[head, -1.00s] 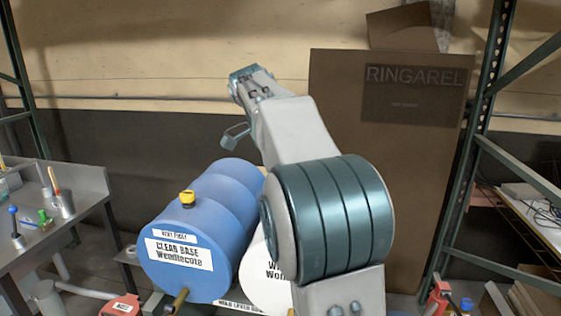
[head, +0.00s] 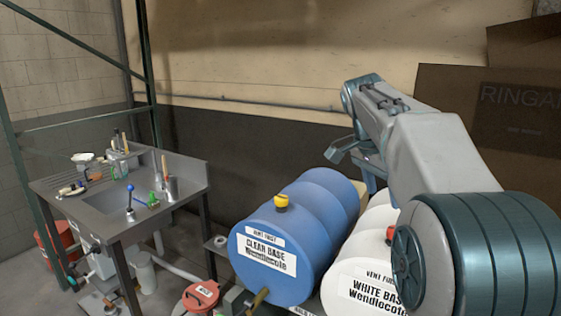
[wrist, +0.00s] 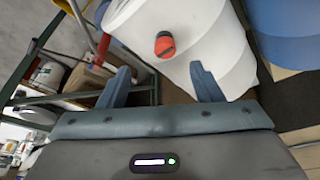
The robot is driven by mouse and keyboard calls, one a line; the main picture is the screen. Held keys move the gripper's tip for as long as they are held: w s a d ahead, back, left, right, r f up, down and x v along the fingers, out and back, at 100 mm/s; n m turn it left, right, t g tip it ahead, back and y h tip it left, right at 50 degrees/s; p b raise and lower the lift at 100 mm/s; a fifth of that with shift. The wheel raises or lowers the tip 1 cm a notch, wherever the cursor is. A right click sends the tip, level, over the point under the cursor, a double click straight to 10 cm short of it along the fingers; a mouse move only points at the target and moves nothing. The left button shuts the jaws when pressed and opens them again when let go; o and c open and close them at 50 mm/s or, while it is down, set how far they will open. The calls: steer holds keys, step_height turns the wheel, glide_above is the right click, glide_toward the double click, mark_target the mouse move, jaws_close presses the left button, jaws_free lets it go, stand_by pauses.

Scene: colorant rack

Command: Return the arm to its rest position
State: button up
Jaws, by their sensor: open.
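My gripper (wrist: 160,70) is open in the wrist view, with its two blue-grey fingers apart and nothing seen between them. In the head view my grey and teal arm is raised and bent at the right, its far end above and behind the drums. The blue clear base drum (head: 285,245) lies on its side below the arm. The white base drum (head: 370,262) lies beside it, partly hidden by the arm. The wrist view shows a white drum (wrist: 205,45) with a red cap beyond the fingertips.
A metal sink bench (head: 190,190) with small tools stands at the left. A red can (head: 200,298) sits low in front of the blue drum. A large brown cardboard panel (head: 450,85) stands behind my arm. A green rack post (head: 150,75) rises behind the bench.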

steer(key=s+a+f+n+y, duration=0.1)
steer(key=s+a+f+n, duration=0.2)
steer(key=s+f, duration=0.3)
steer(key=s+a+f+n+t+y, duration=0.1)
steer(key=s+a+f+n, duration=0.2)
steer(key=s+f+n, duration=0.3)
steer(key=s+a+f+n+t+y, duration=0.1)
steer(key=s+a+f+n, duration=0.2)
steer(key=s, duration=0.8)
step_height(320, 180, down, 4)
steer(key=shift+a+f+n+y, duration=0.25)
steer(key=shift+n+y, duration=0.15)
steer(key=shift+n, duration=0.7)
